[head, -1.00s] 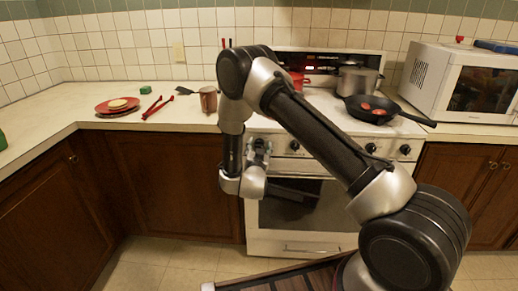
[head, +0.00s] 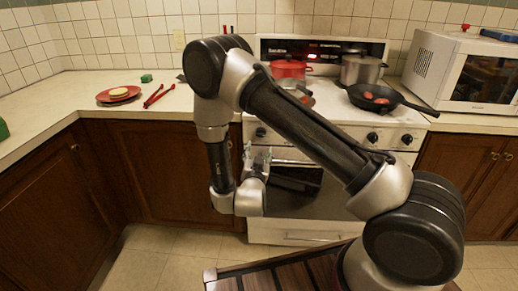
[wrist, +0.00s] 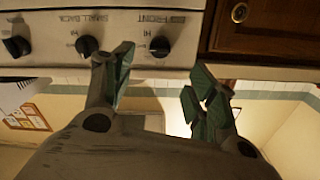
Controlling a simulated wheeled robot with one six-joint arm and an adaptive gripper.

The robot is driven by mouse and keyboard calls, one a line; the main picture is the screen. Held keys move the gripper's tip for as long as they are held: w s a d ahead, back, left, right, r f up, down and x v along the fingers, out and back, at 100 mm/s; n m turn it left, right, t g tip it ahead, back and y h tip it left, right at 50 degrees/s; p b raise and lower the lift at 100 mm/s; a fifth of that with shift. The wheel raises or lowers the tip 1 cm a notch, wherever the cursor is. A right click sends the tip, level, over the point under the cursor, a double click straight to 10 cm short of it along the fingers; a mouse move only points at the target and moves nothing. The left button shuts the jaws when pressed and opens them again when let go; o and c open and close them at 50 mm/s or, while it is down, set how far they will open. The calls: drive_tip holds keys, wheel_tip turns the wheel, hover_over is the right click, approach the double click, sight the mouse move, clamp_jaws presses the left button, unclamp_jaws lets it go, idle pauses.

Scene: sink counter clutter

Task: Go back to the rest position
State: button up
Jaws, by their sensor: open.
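My gripper (head: 258,158) is in front of the stove, below the counter edge, with the arm folded down to it. In the wrist view its two green-tipped fingers (wrist: 160,78) are spread apart with nothing between them.
The stove (head: 300,235) is close beyond the gripper; its knobs (wrist: 88,46) show in the wrist view. A red pot (head: 289,70), a steel pot (head: 361,70) and a black pan (head: 374,97) stand on it. Left counter holds a red plate (head: 104,98), red tongs (head: 158,95) and a green block (head: 146,78).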

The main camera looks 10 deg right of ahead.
drive_tip(key=shift+s+f, duration=0.1)
drive_tip(key=s+a+f+n+g+y, duration=0.25)
drive_tip(key=s+f+g, duration=0.2)
drive_tip(key=f, duration=0.25)
drive_tip(key=s+a+f+n+g+y, duration=0.25)
drive_tip(key=f+g, duration=0.25)
drive_tip(key=f, duration=0.3)
drive_tip(key=s+d+r+n+g+y, duration=0.25)
drive_tip(key=s+r+g, duration=0.55)
drive_tip(key=r, duration=0.5)
drive_tip(key=s+d+r+t, duration=0.1)
drive_tip(key=s+d+r, duration=0.4)
drive_tip(key=r, duration=0.5)
drive_tip(key=s+d+r+t+h, duration=0.1)
drive_tip(key=s+d+r+t, duration=0.1)
drive_tip(key=s+d+r, duration=0.4)
drive_tip(key=s+d+r+t+h, duration=0.1)
drive_tip(key=s+d+r, duration=0.5)
drive_tip(key=d+r, duration=0.4)
wheel_tip(320, 180, up, 4)
drive_tip(key=shift+s+r+m+t, duration=0.25)
drive_tip(key=shift+m+t, duration=0.1)
drive_tip(key=shift+m, duration=0.1)
